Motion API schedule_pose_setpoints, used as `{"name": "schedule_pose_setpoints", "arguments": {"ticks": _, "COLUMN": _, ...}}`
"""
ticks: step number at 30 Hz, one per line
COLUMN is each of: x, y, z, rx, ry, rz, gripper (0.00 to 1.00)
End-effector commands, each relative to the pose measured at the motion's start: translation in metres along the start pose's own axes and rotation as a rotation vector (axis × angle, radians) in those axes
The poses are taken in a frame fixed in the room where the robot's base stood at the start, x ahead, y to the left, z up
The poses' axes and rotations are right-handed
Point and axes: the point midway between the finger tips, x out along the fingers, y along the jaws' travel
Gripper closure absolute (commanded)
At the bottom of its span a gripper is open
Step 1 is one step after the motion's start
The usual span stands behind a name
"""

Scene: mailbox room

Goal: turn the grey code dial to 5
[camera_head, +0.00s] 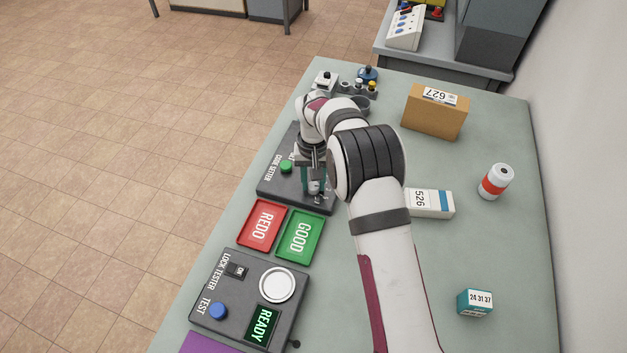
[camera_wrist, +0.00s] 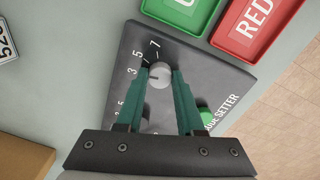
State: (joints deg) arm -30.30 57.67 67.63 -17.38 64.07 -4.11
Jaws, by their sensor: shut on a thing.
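The grey code dial (camera_wrist: 159,76) is a small round knob on the dark code setter box (camera_wrist: 225,77) in the wrist view. White numbers, among them 3, 5 and 7, are printed around it. My gripper (camera_wrist: 160,75) has its two teal fingers closed on either side of the dial. A short dark mark shows on the dial's left part; I cannot tell for sure which number it points to. In the head view my gripper (camera_head: 314,187) points down at the near right end of the code setter (camera_head: 270,190), and the arm hides part of the box.
A green button (camera_wrist: 205,115) is beside the right finger. The red REDO tray (camera_head: 262,223) and green GOOD tray (camera_head: 300,234) lie close to the box. The lock tester (camera_head: 240,294), a cardboard box (camera_head: 436,115) and a white 526 box (camera_head: 432,203) stand around.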

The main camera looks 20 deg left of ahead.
Motion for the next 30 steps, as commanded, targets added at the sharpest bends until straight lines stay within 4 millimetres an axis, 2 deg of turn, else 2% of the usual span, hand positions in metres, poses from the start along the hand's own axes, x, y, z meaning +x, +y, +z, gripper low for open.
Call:
{"name": "schedule_pose_setpoints", "arguments": {"ticks": 15, "x": -0.0005, "y": -0.0001, "z": 0.0003, "rx": 0.392, "ry": -0.001, "rz": 0.0, "gripper": 1.0}}
{"name": "schedule_pose_setpoints", "arguments": {"ticks": 30, "x": -0.0005, "y": -0.0001, "z": 0.0003, "rx": 0.516, "ry": -0.001, "rz": 0.0, "gripper": 1.0}}
